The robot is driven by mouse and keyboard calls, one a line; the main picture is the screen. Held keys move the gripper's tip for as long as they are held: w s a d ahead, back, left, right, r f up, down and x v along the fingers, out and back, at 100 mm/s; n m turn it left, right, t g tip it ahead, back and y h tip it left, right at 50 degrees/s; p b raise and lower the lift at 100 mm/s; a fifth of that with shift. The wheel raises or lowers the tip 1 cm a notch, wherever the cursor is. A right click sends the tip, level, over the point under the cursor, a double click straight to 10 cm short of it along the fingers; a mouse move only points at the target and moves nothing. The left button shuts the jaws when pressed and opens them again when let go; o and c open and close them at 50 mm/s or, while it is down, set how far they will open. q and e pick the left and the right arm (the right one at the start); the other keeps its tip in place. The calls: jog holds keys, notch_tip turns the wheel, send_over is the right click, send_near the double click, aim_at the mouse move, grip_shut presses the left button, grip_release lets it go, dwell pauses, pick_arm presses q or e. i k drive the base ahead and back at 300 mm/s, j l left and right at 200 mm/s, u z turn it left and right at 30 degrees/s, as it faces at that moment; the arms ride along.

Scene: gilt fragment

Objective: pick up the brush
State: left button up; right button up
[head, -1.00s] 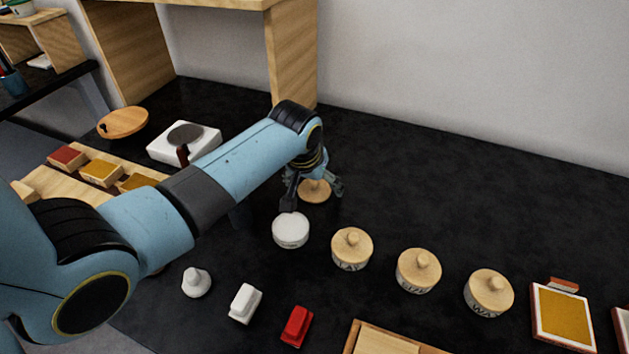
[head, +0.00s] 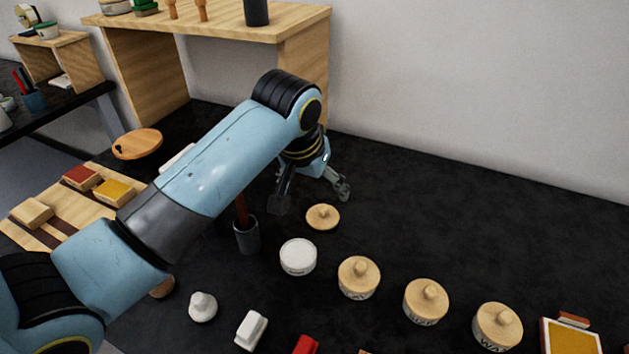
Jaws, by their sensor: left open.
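A reddish-brown handle (head: 241,208) stands upright in a small dark grey cup (head: 246,238); it may be the brush, but my left arm hides its upper part and I cannot tell. My left gripper (head: 311,198) is open and empty, pointing down to the right of the cup, its fingers spread above the black counter. A round wooden lid (head: 322,217) with a knob lies on the counter just below and in front of the fingers. My right gripper is out of view.
An open pot of white material (head: 298,258) and several wooden-lidded jars (head: 359,277) run rightward. White pieces (head: 203,307) lie in front. A wooden shelf (head: 301,25) stands behind; a board with coloured blocks (head: 62,222) is at left. The counter's back right is clear.

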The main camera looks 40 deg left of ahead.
aim_at(252, 329)
jog(key=k, duration=1.5)
